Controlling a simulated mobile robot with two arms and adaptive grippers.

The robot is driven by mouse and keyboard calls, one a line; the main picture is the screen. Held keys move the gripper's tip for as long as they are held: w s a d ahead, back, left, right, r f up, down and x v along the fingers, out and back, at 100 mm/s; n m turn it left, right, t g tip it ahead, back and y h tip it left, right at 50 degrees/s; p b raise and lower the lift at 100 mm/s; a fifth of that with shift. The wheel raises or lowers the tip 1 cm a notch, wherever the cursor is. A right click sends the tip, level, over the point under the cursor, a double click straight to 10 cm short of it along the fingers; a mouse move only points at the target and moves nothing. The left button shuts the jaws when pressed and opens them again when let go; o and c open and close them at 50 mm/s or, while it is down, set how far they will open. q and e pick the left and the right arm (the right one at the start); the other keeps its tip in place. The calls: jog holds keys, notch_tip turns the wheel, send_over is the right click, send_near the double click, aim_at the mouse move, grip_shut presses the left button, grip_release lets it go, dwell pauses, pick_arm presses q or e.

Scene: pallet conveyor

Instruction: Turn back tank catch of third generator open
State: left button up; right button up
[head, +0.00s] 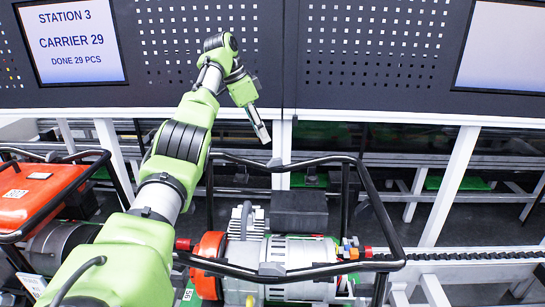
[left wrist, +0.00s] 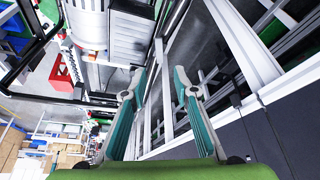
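A generator with a black tube frame (head: 385,225) stands in the middle of the head view. It has a silver engine body (head: 290,255), a black box (head: 300,211) and an orange-red end part (head: 208,258). No red tank shows on it, and I cannot make out a tank catch. My left gripper (head: 263,133) is raised above and behind this generator, apart from it. In the left wrist view the left gripper (left wrist: 160,70) has its two teal-lined fingers spread with nothing between them. The black box (left wrist: 130,35) shows just left of the fingers. My right gripper is not in view.
Another generator with a red tank (head: 38,195) stands at the left. Behind is a dark perforated panel with a screen (head: 72,42) reading "STATION 3, CARRIER 29". White posts (head: 450,187) and a conveyor chain (head: 470,255) lie to the right. Boxes (left wrist: 65,160) show in the left wrist view.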

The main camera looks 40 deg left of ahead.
aim_at(274, 159)
pick_arm(q)
jog(key=p+x, duration=0.2)
jog(key=x, duration=0.8)
jog(key=shift+d+r, duration=0.1)
grip_shut()
